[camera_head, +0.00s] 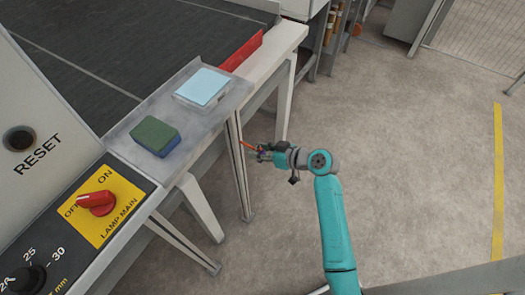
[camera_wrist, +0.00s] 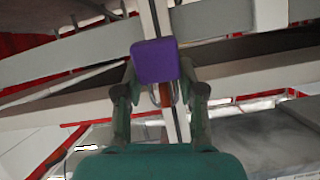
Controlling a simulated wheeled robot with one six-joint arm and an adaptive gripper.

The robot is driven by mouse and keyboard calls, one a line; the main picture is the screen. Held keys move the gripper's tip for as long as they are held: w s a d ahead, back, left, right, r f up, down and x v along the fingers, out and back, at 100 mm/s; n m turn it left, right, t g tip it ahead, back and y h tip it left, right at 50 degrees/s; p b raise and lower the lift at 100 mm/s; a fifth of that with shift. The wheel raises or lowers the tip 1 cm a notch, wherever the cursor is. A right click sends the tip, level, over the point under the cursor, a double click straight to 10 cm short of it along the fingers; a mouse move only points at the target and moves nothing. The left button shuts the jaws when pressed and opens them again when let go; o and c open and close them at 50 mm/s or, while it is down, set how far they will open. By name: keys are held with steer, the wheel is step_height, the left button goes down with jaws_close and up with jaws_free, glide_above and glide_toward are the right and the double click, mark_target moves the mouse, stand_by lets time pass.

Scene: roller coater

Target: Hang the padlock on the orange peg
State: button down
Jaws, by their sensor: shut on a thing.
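A purple padlock (camera_wrist: 155,60) is between the fingers of my gripper (camera_head: 262,152), which is shut on it. In the wrist view its body is toward the top and its metal shackle (camera_wrist: 156,94) points down toward my palm. A bit of the orange peg (camera_wrist: 166,103) shows close to the shackle. In the head view the orange peg (camera_head: 247,145) is a short orange bar right at my fingertips, beside the table frame. I cannot tell whether the shackle is around the peg or only beside it. The padlock is mostly hidden in the head view.
A metal shelf (camera_head: 224,105) left of my gripper holds a green and blue sponge (camera_head: 156,137) and a pale blue pad (camera_head: 202,86). White table legs (camera_head: 286,100) stand close by. A control panel with a red knob (camera_head: 97,203) is at lower left. The floor on the right is clear.

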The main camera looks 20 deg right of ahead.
steer(key=shift+w+a+f, duration=0.2)
steer(key=shift+f, duration=0.15)
steer(key=shift+w+a+f+t+y, duration=0.2)
steer(key=shift+w+a+t+y, duration=0.25)
steer(key=shift+w+t, duration=0.15)
steer(key=shift+w+a+f+t+y, duration=0.15)
steer(key=shift+w+a+t+y, duration=0.3)
steer(key=shift+w+t, duration=0.15)
steer(key=c, duration=0.6)
jaws_free()
steer(key=shift+d, duration=0.1)
steer(key=shift+f+v, duration=0.25)
steer(key=shift+v, duration=3.2)
steer(key=shift+f+v, duration=0.2)
steer(key=shift+v, duration=3.25)
steer(key=shift+f+v, duration=0.25)
steer(key=shift+v, duration=3.25)
steer(key=shift+s, duration=0.15)
